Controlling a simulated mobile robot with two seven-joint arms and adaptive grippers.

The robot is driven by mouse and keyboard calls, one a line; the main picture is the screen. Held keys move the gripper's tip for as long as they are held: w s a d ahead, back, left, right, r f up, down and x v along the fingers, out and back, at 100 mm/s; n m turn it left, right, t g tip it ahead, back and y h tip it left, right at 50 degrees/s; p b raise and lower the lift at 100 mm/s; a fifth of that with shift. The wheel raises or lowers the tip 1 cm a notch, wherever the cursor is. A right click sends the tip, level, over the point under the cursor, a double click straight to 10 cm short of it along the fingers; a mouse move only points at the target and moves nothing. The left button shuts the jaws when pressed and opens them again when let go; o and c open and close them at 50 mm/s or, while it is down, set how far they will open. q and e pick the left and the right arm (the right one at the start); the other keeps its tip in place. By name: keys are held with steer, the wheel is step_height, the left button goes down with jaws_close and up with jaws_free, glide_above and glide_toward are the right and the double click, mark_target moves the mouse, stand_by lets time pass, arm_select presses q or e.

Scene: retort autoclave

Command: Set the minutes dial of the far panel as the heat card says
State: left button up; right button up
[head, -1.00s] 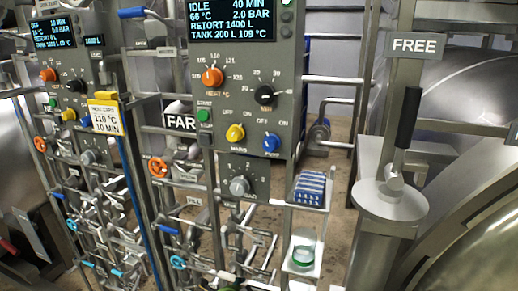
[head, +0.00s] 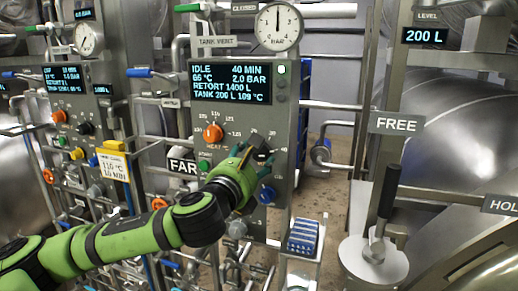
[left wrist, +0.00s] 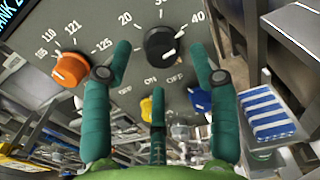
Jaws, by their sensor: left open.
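The far panel (head: 233,118) carries a display (head: 229,82) reading IDLE, 40 MIN, 66 °C, 2.0 BAR. Its black minutes dial (left wrist: 163,46) sits between the open fingers of my left gripper (left wrist: 160,62), which straddle it without visibly gripping it. In the left wrist view the dial's white mark points up and right, towards 40. In the head view my left gripper (head: 252,160) partly hides the dial (head: 262,149). The yellow-edged heat card (head: 114,166) hangs left of the panel; its lower line reads 10 MIN. My right gripper is out of view.
An orange heat dial (head: 212,134) is left of the minutes dial, with a blue knob (head: 267,195) below. The FAR sign (head: 183,167) and pipes are left. A blue-and-white stack (head: 302,236) stands lower right. A lever (head: 384,205) and FREE sign (head: 396,124) are farther right.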

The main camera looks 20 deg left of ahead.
mark_target(258, 155)
arm_select(q)
steer(key=w+p, duration=0.1)
steer(key=w, duration=0.3)
steer(key=shift+w+d+p, duration=0.1)
steer(key=shift+w+p, duration=0.2)
steer(key=shift+p, duration=0.05)
steer(key=shift+r, duration=0.1)
steer(key=c, duration=1.1)
